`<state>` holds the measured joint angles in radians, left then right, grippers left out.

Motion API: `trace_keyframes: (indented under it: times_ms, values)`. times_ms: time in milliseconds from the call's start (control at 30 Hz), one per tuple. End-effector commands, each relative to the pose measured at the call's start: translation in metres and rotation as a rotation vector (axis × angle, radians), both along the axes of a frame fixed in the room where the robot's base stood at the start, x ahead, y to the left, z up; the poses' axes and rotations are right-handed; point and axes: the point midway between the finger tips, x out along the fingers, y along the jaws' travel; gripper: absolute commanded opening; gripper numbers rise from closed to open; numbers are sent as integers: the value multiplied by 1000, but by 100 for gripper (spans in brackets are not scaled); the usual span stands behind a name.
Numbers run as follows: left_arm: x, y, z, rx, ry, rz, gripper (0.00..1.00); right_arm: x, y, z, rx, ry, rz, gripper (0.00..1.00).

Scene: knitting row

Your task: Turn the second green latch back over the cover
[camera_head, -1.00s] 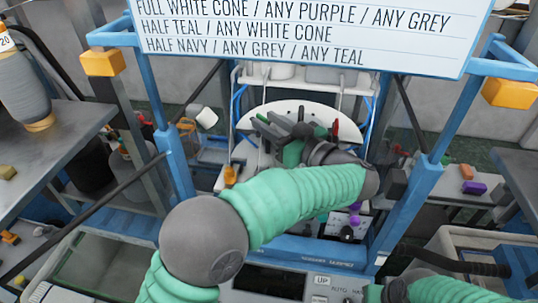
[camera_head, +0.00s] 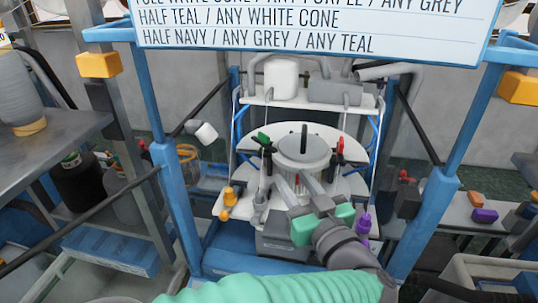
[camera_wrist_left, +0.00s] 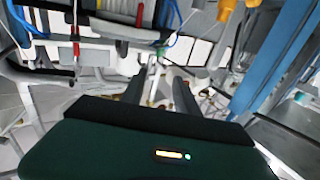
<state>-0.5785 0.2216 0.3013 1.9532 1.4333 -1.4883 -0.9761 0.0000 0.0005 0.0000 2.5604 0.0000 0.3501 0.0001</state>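The round grey cover (camera_head: 303,155) with a dark upright handle sits in the middle of the white round plate (camera_head: 345,185). A green-tipped latch (camera_head: 263,138) stands up at the cover's left, tilted away from it. A red-tipped lever (camera_head: 340,147) stands at the right. I cannot make out another green latch; my gripper hides part of the front. My left gripper (camera_head: 296,183) is in front of the cover, its fingers apart and pointing at its lower front. In the left wrist view the two dark fingers (camera_wrist_left: 160,88) are spread with nothing clearly between them. My right gripper is out of view.
Blue posts (camera_head: 178,205) flank the machine, and a white sign (camera_head: 310,30) hangs above. A white shelf (camera_head: 270,101) stands behind. Orange pieces (camera_head: 230,198) stand left of the plate and a purple one (camera_head: 364,222) right. A grey table (camera_head: 60,135) is at the left.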

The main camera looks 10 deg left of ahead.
Motion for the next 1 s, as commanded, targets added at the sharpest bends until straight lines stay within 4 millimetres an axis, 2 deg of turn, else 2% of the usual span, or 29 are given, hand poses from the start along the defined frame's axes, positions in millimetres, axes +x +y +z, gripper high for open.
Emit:
trace_keyframes:
  times_ms: [167,500,700,833,1000]
  values:
    - [21,11,1,-2,3,-11,37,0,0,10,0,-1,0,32]
    - [96,57,3,0,4,-9,37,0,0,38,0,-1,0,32]
    - [131,78,2,-1,2,-10,37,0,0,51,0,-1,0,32]
    - [142,84,0,-2,1,-12,37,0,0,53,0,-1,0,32]
    - [144,85,-1,-2,1,-13,37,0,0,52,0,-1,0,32]
